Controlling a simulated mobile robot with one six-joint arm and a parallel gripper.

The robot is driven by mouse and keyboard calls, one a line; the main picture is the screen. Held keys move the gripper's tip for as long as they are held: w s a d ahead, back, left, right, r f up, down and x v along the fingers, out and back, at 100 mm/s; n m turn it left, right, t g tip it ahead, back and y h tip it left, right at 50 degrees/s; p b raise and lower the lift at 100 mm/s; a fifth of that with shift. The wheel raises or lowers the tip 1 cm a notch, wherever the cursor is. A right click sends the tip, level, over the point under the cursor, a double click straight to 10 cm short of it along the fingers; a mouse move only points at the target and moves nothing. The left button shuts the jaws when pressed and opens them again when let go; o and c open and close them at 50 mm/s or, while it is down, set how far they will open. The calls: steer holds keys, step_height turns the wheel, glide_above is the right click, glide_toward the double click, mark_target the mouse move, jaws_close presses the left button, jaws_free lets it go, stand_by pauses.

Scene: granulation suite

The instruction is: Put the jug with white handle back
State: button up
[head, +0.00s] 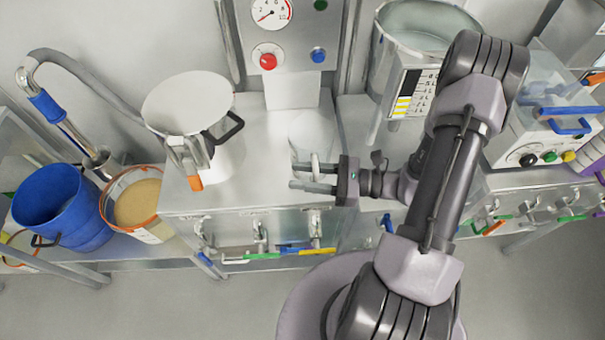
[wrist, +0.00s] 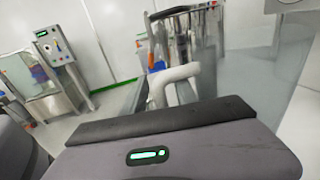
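The jug with the white handle (head: 312,130) is pale and round, and stands upright on the steel bench top in the middle of the head view. Its white handle (wrist: 178,76) shows large in the wrist view, just beyond my gripper's body. In the head view my gripper (head: 300,177) reaches in from the right, its two dark fingers pointing left at the handle, on the jug's near side. The fingers are apart, with the handle at or between them. Whether they press on it cannot be told. The fingertips are hidden in the wrist view.
A blue bucket (head: 65,208) and a tub of tan powder (head: 138,203) are at far left. A control column (head: 293,60) rises behind. A graduated vessel (head: 405,92) stands at back right. Coloured-handled valves (head: 258,252) line the bench front.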

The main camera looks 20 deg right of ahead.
steer(key=p+v, duration=0.3)
steer(key=v, duration=0.9)
steer(key=s+a+r+n+g+h, duration=0.1)
steer(key=s+a+r+n+h, duration=0.1)
steer(key=a+r+n+h, duration=0.4)
steer(key=s+a+r+n+g+h, duration=0.2)
steer(key=a+r+n+h, duration=0.5)
steer(key=r, duration=1)
steer(key=a+n, duration=0.3)
steer(key=n, duration=0.3)
steer(key=shift+s+a+r+n+h, duration=0.2)
steer(key=shift+s+a+n+h, duration=0.05)
steer(key=shift+s+n+h, duration=0.1)
